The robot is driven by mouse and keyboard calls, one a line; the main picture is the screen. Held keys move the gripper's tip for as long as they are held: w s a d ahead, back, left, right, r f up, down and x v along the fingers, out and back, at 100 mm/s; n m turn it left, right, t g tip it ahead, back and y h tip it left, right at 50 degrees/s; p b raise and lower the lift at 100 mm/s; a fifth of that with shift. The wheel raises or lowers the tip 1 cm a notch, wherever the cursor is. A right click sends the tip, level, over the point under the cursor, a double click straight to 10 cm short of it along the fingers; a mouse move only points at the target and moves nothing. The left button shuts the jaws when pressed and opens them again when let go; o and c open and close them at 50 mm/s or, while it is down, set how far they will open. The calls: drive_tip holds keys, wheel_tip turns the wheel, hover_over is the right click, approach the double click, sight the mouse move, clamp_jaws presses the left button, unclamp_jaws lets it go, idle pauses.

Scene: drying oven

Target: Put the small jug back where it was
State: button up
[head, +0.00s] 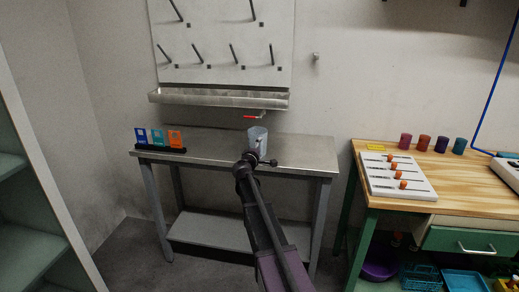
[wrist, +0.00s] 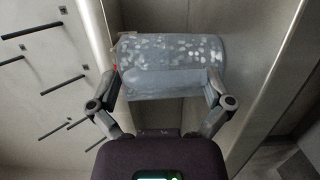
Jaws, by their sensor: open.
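The small jug (head: 257,140) is a translucent grey-blue vessel. In the head view it appears upright on the steel table (head: 215,150), under the drip trough and near the red-handled part. My gripper (head: 260,161) is at the jug's near side and partly covers its lower part. In the wrist view the jug (wrist: 170,58) lies across the picture with pale spots on its wall. The fingers of my gripper (wrist: 163,82) are open, one on each side of the jug. I cannot tell whether they touch it. The jug's base is mostly hidden.
A pegboard (head: 222,40) with dark pegs hangs above a metal trough (head: 218,98). A red-handled part (head: 250,117) is close behind the jug. A rack of coloured packets (head: 160,140) stands at the table's left. A wooden bench (head: 450,177) with cups is on the right.

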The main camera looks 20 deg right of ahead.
drive_tip(key=v, duration=1.2)
idle(0.4)
drive_tip(key=shift+s, duration=0.1)
drive_tip(key=c, duration=0.5)
drive_tip(key=shift+s+d+f+m+g, duration=0.15)
drive_tip(key=shift+s+f+m+g, duration=0.15)
drive_tip(key=shift+s+m, duration=0.1)
drive_tip(key=c, duration=0.7)
drive_tip(key=s+f+m+g, duration=0.1)
drive_tip(key=s+f, duration=0.1)
drive_tip(key=s+f+m+g+y, duration=0.1)
drive_tip(key=s+f+m+g, duration=0.1)
drive_tip(key=s, duration=0.1)
drive_tip(key=s+f+m+g, duration=0.1)
drive_tip(key=s+f, duration=0.1)
drive_tip(key=shift+s+f+m+g, duration=0.2)
drive_tip(key=shift+s+m+g, duration=0.1)
drive_tip(key=shift+s, duration=0.05)
clamp_jaws()
drive_tip(key=s+a+f+m+g+y, duration=0.2)
drive_tip(key=s+a+f+g+y, duration=0.2)
drive_tip(key=s+a, duration=0.4)
drive_tip(key=s+a+f+m+g+y, duration=0.1)
drive_tip(key=s+a+f+g+y, duration=0.2)
drive_tip(key=s+a+f+y, duration=0.4)
drive_tip(key=s+a, duration=0.1)
drive_tip(key=s, duration=0.4)
drive_tip(key=shift+s+a+f+m+g+y, duration=0.25)
drive_tip(key=shift+f+m+g+y, duration=0.05)
drive_tip(key=shift+f+m+g, duration=0.1)
